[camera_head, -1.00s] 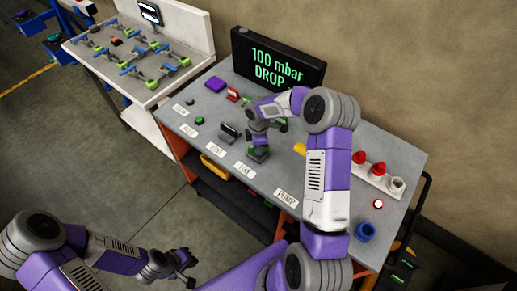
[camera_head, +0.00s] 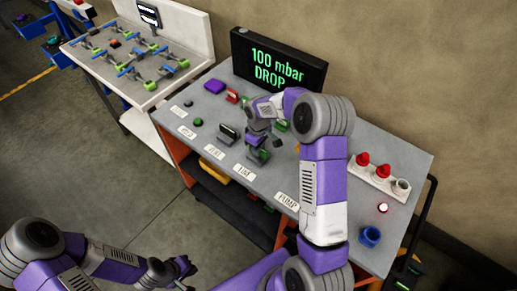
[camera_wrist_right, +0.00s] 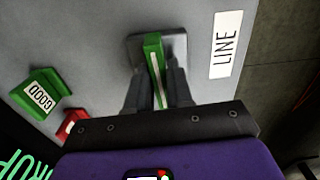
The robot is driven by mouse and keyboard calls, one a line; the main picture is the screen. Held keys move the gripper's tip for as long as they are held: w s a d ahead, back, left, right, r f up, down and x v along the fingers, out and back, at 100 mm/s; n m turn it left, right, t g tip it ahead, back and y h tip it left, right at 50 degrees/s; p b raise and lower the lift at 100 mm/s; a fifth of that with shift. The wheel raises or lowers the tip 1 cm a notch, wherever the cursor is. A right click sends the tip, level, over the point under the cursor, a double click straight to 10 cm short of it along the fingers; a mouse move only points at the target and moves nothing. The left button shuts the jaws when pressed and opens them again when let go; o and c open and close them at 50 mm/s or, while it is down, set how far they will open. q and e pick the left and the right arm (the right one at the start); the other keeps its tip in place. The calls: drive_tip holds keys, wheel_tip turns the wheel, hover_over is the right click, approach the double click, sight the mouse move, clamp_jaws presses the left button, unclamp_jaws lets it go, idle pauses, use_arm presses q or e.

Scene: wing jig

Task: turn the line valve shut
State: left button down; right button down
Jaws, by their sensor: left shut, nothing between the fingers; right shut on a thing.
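The line valve (camera_head: 264,156) stands on the grey bench behind the LINE label (camera_head: 244,171). In the right wrist view its green handle (camera_wrist_right: 152,48) with a white stripe lies over a grey square base (camera_wrist_right: 134,47). The handle runs roughly parallel to the long side of the LINE label (camera_wrist_right: 226,44). My right gripper (camera_head: 260,144) reaches down over the valve. In the wrist view its fingers (camera_wrist_right: 157,75) are on both sides of the handle, shut on it. My left gripper (camera_head: 180,271) is shut and empty, low in front of the bench.
A display (camera_head: 278,61) reads "100 mbar DROP". A green GOOD block (camera_wrist_right: 40,94) and a red piece (camera_wrist_right: 72,123) lie near the valve. Red-capped parts (camera_head: 372,164), a lit button (camera_head: 382,208) and a blue cup (camera_head: 370,236) are at the right.

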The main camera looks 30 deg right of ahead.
drive_tip(key=shift+m, duration=0.4)
drive_tip(key=c, duration=1.1)
unclamp_jaws()
drive_tip(key=shift+r, duration=0.1)
wheel_tip(320, 180, up, 8)
drive_tip(key=shift+f, duration=0.25)
